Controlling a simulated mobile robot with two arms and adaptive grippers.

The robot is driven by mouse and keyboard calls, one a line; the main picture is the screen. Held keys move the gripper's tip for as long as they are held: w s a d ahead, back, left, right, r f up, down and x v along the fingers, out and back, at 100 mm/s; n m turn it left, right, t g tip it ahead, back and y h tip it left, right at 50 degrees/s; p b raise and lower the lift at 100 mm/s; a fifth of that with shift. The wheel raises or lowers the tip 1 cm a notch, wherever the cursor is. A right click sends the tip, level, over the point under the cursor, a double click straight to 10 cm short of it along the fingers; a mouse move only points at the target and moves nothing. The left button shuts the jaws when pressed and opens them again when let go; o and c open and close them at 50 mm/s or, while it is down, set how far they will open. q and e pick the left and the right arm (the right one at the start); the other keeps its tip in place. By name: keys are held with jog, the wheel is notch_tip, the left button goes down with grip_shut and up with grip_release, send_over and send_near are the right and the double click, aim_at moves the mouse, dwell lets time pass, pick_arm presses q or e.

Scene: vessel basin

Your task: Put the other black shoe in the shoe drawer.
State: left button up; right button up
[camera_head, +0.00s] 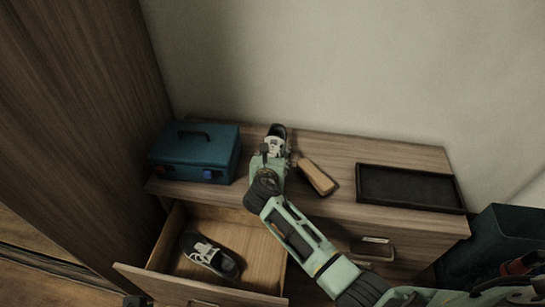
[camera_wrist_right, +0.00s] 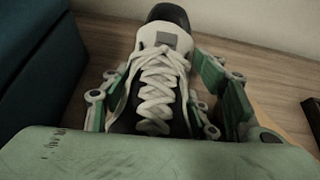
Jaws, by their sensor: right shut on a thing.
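A black shoe with white laces (camera_head: 277,133) stands on the cabinet top. My right gripper (camera_head: 271,155) is shut on this shoe, and in the right wrist view the shoe (camera_wrist_right: 160,70) lies between its fingers (camera_wrist_right: 160,95). The matching black shoe (camera_head: 209,256) lies inside the open shoe drawer (camera_head: 266,253), towards its front. The drawer is pulled out at the cabinet's lower left. My right forearm crosses in front of the cabinet and hides part of its front.
A teal toolbox (camera_head: 195,152) stands left of the held shoe. A wooden brush or block (camera_head: 317,177) lies just right of the gripper, and a black tray (camera_head: 410,188) lies further right. A dark bin (camera_head: 505,235) stands at the right. The drawer's right half is clear.

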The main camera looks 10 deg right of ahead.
jog(key=o, duration=1.5)
jog(key=shift+f, duration=0.1)
jog(key=shift+c, duration=0.2)
jog(key=shift+s+r, duration=0.1)
jog(key=shift+r, duration=0.1)
jog(key=p+v, duration=0.2)
jog(key=v, duration=0.2)
jog(key=shift+s+a+r, duration=0.1)
jog(key=shift+s+r, duration=0.05)
jog(key=shift+r, duration=0.05)
jog(key=p+v, duration=0.2)
jog(key=v, duration=0.4)
jog(key=shift+s+a, duration=0.1)
jog(key=shift+s, duration=0.05)
pick_arm(q)
jog(key=s+x, duration=0.1)
jog(key=x, duration=0.7)
jog(key=shift+f+g, duration=0.3)
jog(key=shift+f, duration=0.05)
pick_arm(e)
jog(key=shift+s+a+r, duration=0.15)
jog(key=shift+s+r, duration=0.05)
jog(key=shift+s, duration=0.3)
